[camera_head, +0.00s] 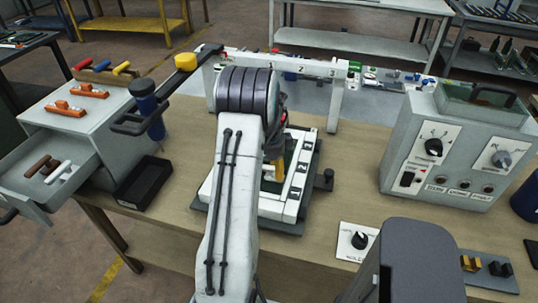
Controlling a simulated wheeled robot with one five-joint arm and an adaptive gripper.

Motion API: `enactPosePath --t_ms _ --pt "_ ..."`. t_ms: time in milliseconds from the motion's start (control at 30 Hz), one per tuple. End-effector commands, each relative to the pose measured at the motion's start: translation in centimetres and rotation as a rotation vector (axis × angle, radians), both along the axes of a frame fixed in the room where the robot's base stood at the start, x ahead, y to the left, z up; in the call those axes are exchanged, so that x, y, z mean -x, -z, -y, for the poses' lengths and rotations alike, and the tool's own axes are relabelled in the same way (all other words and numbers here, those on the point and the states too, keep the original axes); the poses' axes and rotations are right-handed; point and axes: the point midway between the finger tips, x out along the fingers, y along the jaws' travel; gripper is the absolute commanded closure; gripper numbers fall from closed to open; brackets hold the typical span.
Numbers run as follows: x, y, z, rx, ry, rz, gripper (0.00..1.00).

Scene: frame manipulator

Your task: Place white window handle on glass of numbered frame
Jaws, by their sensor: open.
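The numbered frame (291,190) is a white rectangular frame lying flat on a dark base on the workbench, with black number labels along its right side. My arm covers much of it and its glass. My gripper (274,166) is over the frame's inner area, largely hidden behind my arm; a dark part and a yellow part show beside the arm. I cannot tell whether it touches the glass. White handles (61,172) lie in the open drawer at the left, beside brown ones (40,166). I see no white handle at my gripper.
A grey drawer cabinet (112,118) with orange handles on top stands left. A black tray (144,183) lies near it. A white numbered gantry (340,98) stands behind. A control box (455,150) stands right, with a knob panel (357,242) in front.

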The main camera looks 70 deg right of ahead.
Motion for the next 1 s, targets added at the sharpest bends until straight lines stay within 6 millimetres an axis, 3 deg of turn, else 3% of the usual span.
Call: enactPosePath --t_ms 700,1000 --pt "0.0 -9.3 -0.6 0.005 0.0 0.001 0.48" --pt "0.0 -11.4 -0.8 0.003 0.0 0.001 0.48"
